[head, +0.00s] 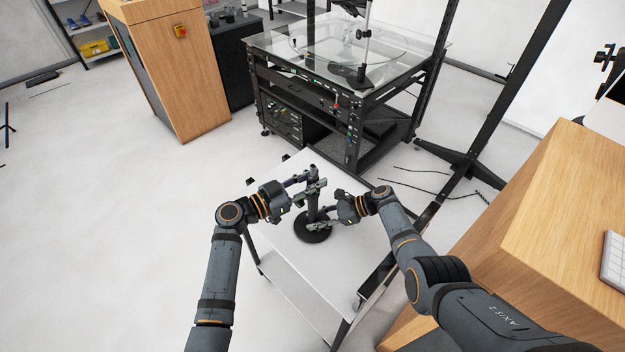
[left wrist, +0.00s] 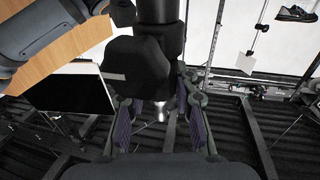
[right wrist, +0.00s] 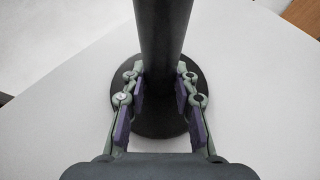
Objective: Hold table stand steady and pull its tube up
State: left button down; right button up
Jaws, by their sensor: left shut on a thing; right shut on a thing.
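The black table stand has a round base (head: 313,228) and an upright tube (head: 312,200), and it stands on a small white table (head: 290,262). My left gripper (head: 314,187) is shut on the upper part of the stand, near its top. In the left wrist view a dark knob-like part (left wrist: 140,68) and the tube (left wrist: 160,15) show between and beyond its fingers. My right gripper (head: 322,221) is shut on the lower tube just above the base. In the right wrist view its fingers flank the tube (right wrist: 163,45), with the round base (right wrist: 160,125) behind.
A glass-topped turntable rig (head: 350,50) on a black frame stands behind the white table. A wooden cabinet (head: 165,70) is at the back left. A wooden desk (head: 560,200) is at the right. The white table top around the base is clear.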

aim_at(312, 166)
pick_arm(q)
jog(key=shift+r, duration=2.6)
jog(key=c, duration=1)
grip_release()
jog(key=shift+f, duration=0.1)
jog(key=v, duration=1.2)
jog(key=shift+w, duration=0.1)
pick_arm(e)
jog(key=o, duration=0.9)
